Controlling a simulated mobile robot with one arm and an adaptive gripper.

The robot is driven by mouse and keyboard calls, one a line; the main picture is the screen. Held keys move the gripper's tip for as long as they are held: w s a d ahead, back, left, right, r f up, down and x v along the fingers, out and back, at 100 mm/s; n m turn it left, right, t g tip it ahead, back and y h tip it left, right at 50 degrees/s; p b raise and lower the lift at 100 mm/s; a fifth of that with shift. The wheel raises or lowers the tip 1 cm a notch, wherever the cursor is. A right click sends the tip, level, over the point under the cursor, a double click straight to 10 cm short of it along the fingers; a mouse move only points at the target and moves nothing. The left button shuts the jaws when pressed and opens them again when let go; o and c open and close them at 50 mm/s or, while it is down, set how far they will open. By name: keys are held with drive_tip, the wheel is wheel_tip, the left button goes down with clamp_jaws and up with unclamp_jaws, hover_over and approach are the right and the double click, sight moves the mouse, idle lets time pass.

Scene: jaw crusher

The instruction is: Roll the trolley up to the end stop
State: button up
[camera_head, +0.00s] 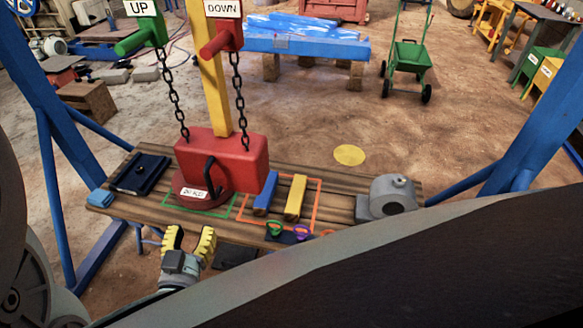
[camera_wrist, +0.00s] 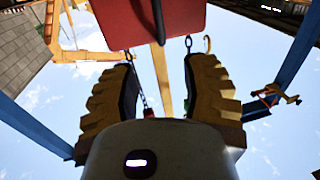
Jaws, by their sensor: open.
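A red block (camera_head: 222,160) with a black handle (camera_head: 209,176) hangs at a yellow upright bar (camera_head: 213,85) over the bench. Two chains run up to a green UP handle (camera_head: 140,40) and a red DOWN handle (camera_head: 220,40). My gripper (camera_head: 190,232) is open and empty at the bench's front edge, below and in front of the block. The wrist view looks upward, with the open fingers (camera_wrist: 158,65) on both sides and the red block (camera_wrist: 135,18) above them. I cannot surely make out the trolley or its end stop; the gantry's top is outside the head view.
The wooden bench (camera_head: 340,190) bears a dark blue book (camera_head: 140,174), blue (camera_head: 265,193) and yellow (camera_head: 295,197) bars and a grey machine part (camera_head: 387,198). Blue gantry legs (camera_head: 50,130) stand at both sides. A green hand cart (camera_head: 408,57) stands behind on open ground.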

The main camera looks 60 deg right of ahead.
sight(207, 181)
drive_tip(key=b+x, duration=0.2)
drive_tip(key=x, duration=1.2)
drive_tip(key=shift+d, duration=0.15)
drive_tip(key=shift+w+d+r+b, duration=0.1)
drive_tip(key=shift+w+d+b, duration=0.2)
drive_tip(key=shift+d+b, duration=0.15)
drive_tip(key=shift+o, duration=0.4)
clamp_jaws()
